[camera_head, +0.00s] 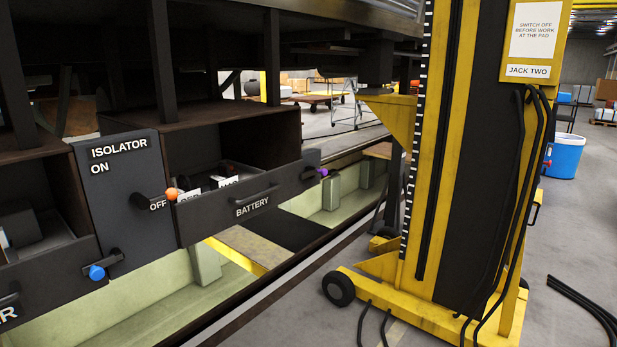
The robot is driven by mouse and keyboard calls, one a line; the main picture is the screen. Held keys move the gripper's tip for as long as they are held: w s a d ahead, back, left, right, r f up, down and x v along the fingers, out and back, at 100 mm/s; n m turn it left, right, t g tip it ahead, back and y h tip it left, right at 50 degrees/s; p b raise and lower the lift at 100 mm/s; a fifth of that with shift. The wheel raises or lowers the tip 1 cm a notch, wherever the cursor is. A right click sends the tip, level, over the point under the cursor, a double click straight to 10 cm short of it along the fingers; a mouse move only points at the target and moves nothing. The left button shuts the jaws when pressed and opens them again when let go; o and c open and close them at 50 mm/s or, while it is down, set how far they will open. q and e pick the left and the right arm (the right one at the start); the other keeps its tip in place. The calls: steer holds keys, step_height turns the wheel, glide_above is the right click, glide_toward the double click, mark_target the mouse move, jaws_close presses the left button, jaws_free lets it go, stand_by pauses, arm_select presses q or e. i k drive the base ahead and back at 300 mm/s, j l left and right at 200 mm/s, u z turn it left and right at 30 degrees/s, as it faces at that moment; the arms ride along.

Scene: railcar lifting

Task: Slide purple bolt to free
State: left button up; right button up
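The purple bolt (322,172) is a small purple knob at the right end of the dark drawer front marked BATTERY (285,187). The bolt is small here, and I cannot tell whether it is engaged or free. The battery drawer stands out from its box under the railcar, with some of its contents showing over the front. A bar handle (257,196) sits on the drawer front. Neither of my grippers is in view.
An isolator panel (115,200) left of the drawer carries an orange knob (172,194) and a blue knob (97,272). A yellow jack marked JACK TWO (450,230) stands to the right. Below the drawer is an open pit (330,210). Dark cables (585,305) lie on the floor.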

mark_target(323, 172)
steer(key=i+l+u, duration=0.1)
steer(key=i+l, duration=0.25)
steer(key=i, duration=0.15)
steer(key=i+l+u, duration=0.1)
steer(key=i+l, duration=0.3)
steer(key=i, duration=0.1)
